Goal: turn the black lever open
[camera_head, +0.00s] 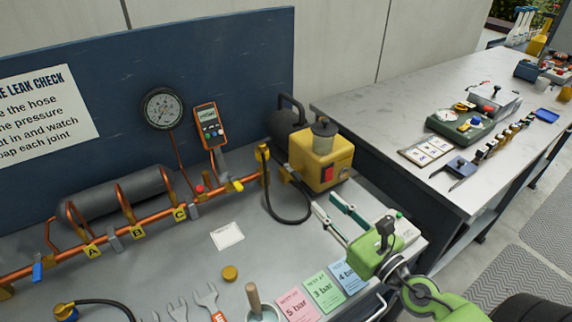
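I cannot clearly make out a black lever. A copper pipe (148,220) with tags A, B and C runs along the bench's back. A blue valve handle (37,271) hangs at its left end; a red knob (200,189) and a yellow handle (238,185) are near its right end. My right gripper (326,201) is above the bench's right part, its two fingers pointing up-left and apart, with nothing seen between them. It is just below the yellow pump (322,160) in the picture. My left gripper is out of view.
A black hose (286,219) loops left of my gripper. A dial gauge (162,109) and an orange meter (210,126) are at the back panel. Coloured pressure cards (323,291), a cup with a wooden handle (254,301) and wrenches (209,299) lie at the front. A second bench (400,108) stands right.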

